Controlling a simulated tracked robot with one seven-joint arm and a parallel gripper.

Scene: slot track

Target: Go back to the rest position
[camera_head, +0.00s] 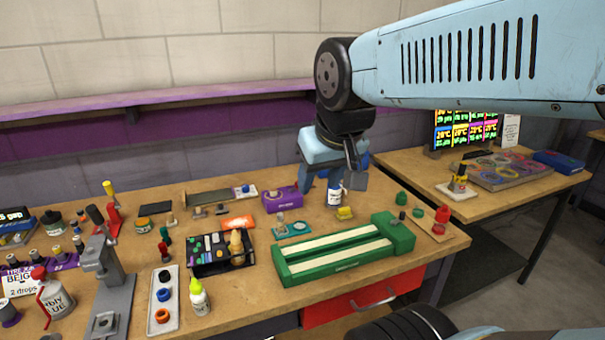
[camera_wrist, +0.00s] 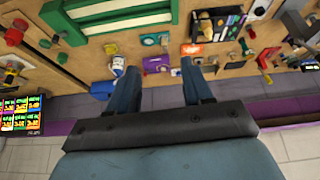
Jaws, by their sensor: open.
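My gripper (camera_head: 334,180) hangs over the back right part of the wooden workbench (camera_head: 370,268) at the end of my light blue arm. In the wrist view its two blue fingers (camera_wrist: 163,88) stand well apart with nothing between them, so it is open and empty. A white and blue bottle (camera_head: 334,194) stands right by the fingers in the head view, partly hidden by them. In the wrist view the bottle (camera_wrist: 118,66) lies to the left of the left finger. A small yellow block (camera_head: 345,213) sits in front of the bottle.
A green slotted track (camera_head: 345,254) lies at the front right of the bench. A purple box (camera_head: 281,199) and a black organiser tray (camera_head: 218,268) stand left of my gripper. A second table (camera_head: 480,205) with a lit screen (camera_head: 467,134) stands right.

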